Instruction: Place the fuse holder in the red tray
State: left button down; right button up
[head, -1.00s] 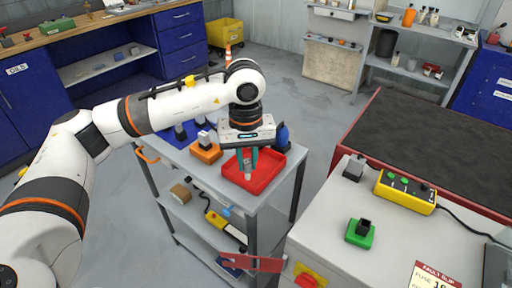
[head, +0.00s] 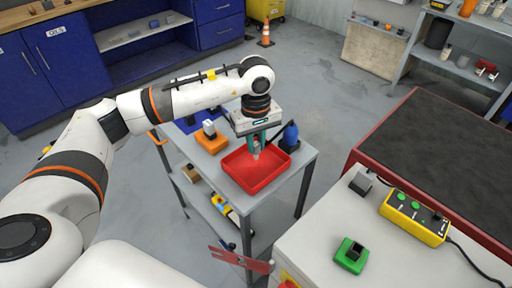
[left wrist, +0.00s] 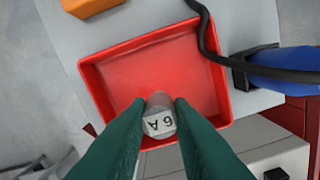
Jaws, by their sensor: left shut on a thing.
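My left gripper (head: 256,150) points down over the red tray (head: 246,181), with its green fingers shut on the fuse holder (head: 256,157). The fuse holder is a small pale grey piece. In the left wrist view, the fuse holder (left wrist: 160,122) shows a light label with dark characters between the fingertips (left wrist: 158,105). The tray (left wrist: 150,70) lies behind it and looks empty where visible. The fuse holder appears above the tray floor; whether it touches is unclear. My right gripper is not in view.
The tray stands on a grey cart (head: 285,187). An orange block (head: 212,140) and a blue object (head: 290,137) with a black cable sit near its rim. A grey machine top at right carries a green block (head: 350,256) and yellow control box (head: 414,217).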

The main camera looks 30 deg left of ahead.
aim_at(256, 144)
pick_arm(q)
notch_tip(256, 144, down, 2)
jog(key=shift+f, duration=0.55)
jog(key=c, duration=1.3)
grip_release()
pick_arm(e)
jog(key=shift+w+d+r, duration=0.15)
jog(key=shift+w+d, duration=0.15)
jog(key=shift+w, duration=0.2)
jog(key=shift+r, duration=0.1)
pick_arm(q)
jog(key=shift+r+p, duration=0.3)
notch_tip(256, 144, up, 10)
jog(key=b, duration=0.2)
jog(key=shift+r+b, duration=0.25)
jog(key=shift+b, duration=0.1)
jog(key=shift+r, duration=0.65)
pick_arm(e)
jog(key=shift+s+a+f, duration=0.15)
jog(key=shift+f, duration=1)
